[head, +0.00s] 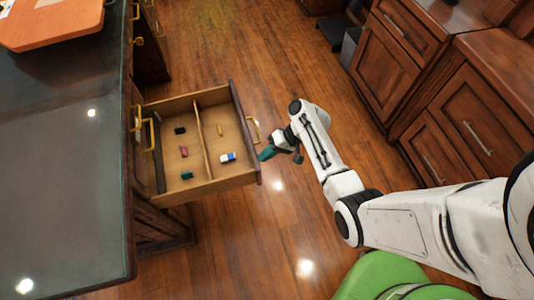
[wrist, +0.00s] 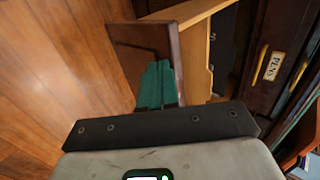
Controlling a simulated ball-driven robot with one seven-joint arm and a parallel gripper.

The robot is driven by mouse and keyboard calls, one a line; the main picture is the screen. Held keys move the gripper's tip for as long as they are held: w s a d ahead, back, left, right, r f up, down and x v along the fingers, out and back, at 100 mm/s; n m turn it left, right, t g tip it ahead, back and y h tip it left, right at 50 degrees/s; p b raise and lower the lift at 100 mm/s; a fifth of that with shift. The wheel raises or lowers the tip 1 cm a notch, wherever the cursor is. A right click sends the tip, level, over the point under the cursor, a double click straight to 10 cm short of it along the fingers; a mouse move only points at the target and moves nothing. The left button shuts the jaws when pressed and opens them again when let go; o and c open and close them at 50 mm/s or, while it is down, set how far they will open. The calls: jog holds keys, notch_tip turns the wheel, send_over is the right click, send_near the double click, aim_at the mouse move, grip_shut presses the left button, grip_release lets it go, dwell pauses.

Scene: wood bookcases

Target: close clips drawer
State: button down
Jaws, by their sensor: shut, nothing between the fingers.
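An open wooden drawer (head: 228,181) sticks out from the dark-topped cabinet. I see no readable label on it, so I cannot tell from a label that it is the clips drawer. Its front has a brass handle (head: 256,130). My gripper (head: 265,154), with teal fingers, is at the outer face of the front, below the handle in the head view. In the wrist view the shut, empty fingers (wrist: 158,85) lie close against the drawer front (wrist: 143,38); I cannot tell whether they touch. The pale side wall (wrist: 195,50) shows beyond.
A divider (head: 203,140) splits the drawer, with several small items inside, including a blue-and-white block (head: 228,157). A drawer labelled PENS (wrist: 275,66) is shut in the cabinet. An orange board (head: 50,22) lies on the countertop (head: 60,150). Wooden cabinets (head: 450,125) stand at right; floor between is clear.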

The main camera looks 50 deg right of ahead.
jog(key=w+a+b, duration=0.2)
jog(key=w+a, duration=0.4)
jog(key=a, duration=0.4)
jog(key=w+a+b, duration=0.1)
jog(key=w+a, duration=0.6)
jog(key=a, duration=0.3)
jog(key=w+a+b, duration=0.2)
jog(key=w+a, duration=0.5)
jog(key=a, duration=0.3)
jog(key=shift+w+b, duration=0.15)
jog(key=shift+b, duration=0.15)
jog(key=shift+w+a, duration=0.1)
jog(key=shift+w+a+r, duration=0.1)
jog(key=shift+a+r, duration=0.05)
